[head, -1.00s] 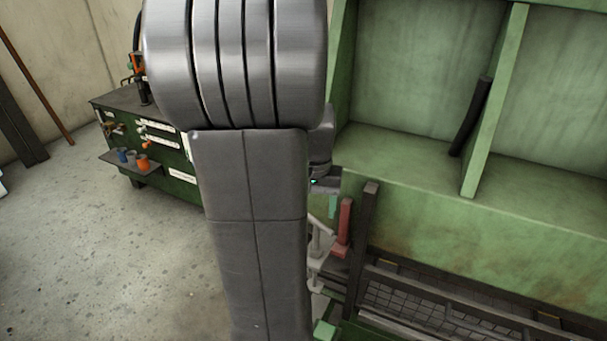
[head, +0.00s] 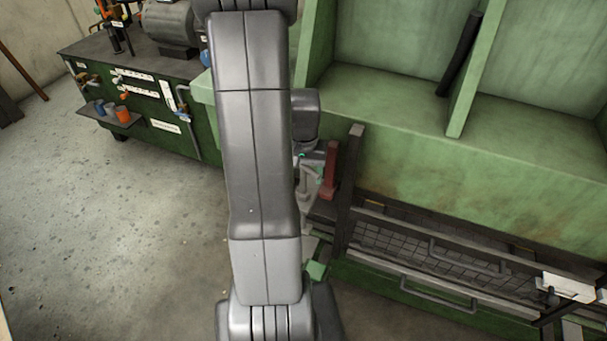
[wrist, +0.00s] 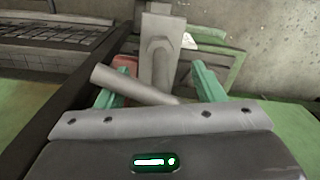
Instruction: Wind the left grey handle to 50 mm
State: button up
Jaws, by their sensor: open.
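The left grey handle (head: 308,187) shows in the head view just right of my arm, beside a red block; my arm hides part of it. In the wrist view the handle (wrist: 130,86) is a round grey bar lying at a slant, with an upright grey plate behind it. My gripper (wrist: 155,84) is open, its two green fingers apart on either side of the handle's bar. I cannot tell whether either finger touches it. No scale or millimetre reading is legible.
The red block (head: 330,170) and a dark upright post (head: 349,190) stand close right of the handle. The green machine (head: 400,150) with a mesh guard (head: 430,255) fills the right. A dark green workbench (head: 150,100) stands at the back left. Open concrete floor lies left.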

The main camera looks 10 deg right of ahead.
jog(key=shift+f, duration=0.55)
grip_shut()
dwell(1.1)
grip_release()
jog(key=shift+r, duration=0.1)
notch_tip(320, 180, up, 14)
jog(key=shift+f+b, duration=0.15)
jog(key=shift+b, duration=0.2)
